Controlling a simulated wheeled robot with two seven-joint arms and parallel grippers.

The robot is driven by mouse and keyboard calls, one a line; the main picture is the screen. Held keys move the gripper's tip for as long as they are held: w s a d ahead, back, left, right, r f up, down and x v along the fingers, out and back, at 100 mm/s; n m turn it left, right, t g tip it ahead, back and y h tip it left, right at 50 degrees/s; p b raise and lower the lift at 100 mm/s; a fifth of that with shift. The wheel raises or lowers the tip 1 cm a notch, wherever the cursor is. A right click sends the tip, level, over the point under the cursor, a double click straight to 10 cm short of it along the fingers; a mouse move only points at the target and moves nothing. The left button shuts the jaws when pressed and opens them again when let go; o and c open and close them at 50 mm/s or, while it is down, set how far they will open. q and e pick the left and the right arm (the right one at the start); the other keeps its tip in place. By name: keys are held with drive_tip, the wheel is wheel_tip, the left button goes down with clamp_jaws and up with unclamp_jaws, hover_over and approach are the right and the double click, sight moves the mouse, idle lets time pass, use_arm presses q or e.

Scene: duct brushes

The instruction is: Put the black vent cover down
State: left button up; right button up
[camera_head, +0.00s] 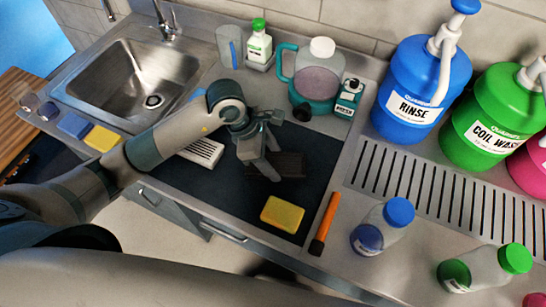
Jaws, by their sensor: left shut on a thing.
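The black vent cover (290,164) is a dark slatted piece over the dark mat (235,196) on the counter. My left gripper (270,172) comes in from the left and is shut on the vent cover at its left part. The fingers hide some of the cover. I cannot tell whether the cover touches the mat, since both are dark. My right gripper is not in view.
A white vent cover (203,152) lies left on the mat. A yellow sponge (282,214) and orange-handled tool (325,223) are in front. A teal jug (316,85) stands behind, a sink (140,75) left, and rinse (414,95) and coil wash (492,125) containers right.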

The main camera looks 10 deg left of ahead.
use_arm(q)
drive_tip(key=shift+f, duration=0.15)
drive_tip(key=o, duration=1.3)
drive_tip(key=shift+c, duration=0.2)
drive_tip(key=shift+r, duration=0.2)
drive_tip(key=shift+a+r+b, duration=0.25)
drive_tip(key=shift+r+b, duration=0.1)
drive_tip(key=shift+r, duration=0.15)
drive_tip(key=b+v, duration=0.3)
drive_tip(key=v, duration=0.8)
drive_tip(key=shift+s+d, duration=0.1)
drive_tip(key=shift+d, duration=0.05)
